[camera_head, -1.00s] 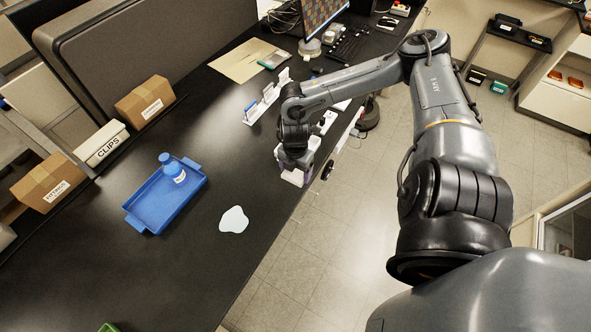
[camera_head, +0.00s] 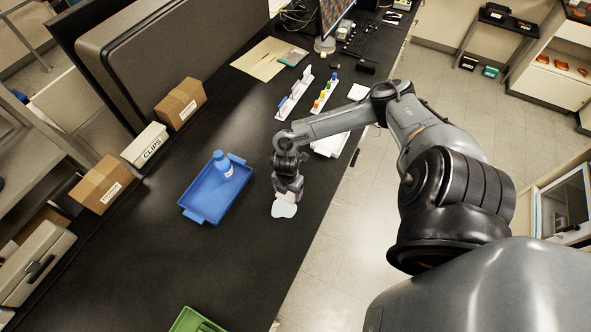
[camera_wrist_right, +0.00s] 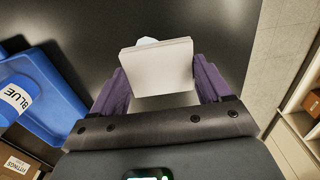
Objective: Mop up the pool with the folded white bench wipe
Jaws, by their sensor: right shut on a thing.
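The pool (camera_head: 283,210) is a pale whitish patch on the black bench, to the right of the blue tray. My right gripper (camera_head: 288,194) is over its upper edge in the head view. In the right wrist view my right gripper (camera_wrist_right: 158,85) is shut on the folded white bench wipe (camera_wrist_right: 158,66), a flat white block between purple fingers. A pale sliver of the pool (camera_wrist_right: 147,42) shows past the wipe's far edge; the rest is hidden behind the wipe. I cannot tell whether the wipe touches the pool. My left gripper is not in view.
A blue tray (camera_head: 196,214) holding a blue bottle (camera_head: 222,163) stands left of the pool. White racks (camera_head: 294,97) with colored items stand behind. A green container (camera_head: 196,321) is at the front. The bench's right edge is near the pool.

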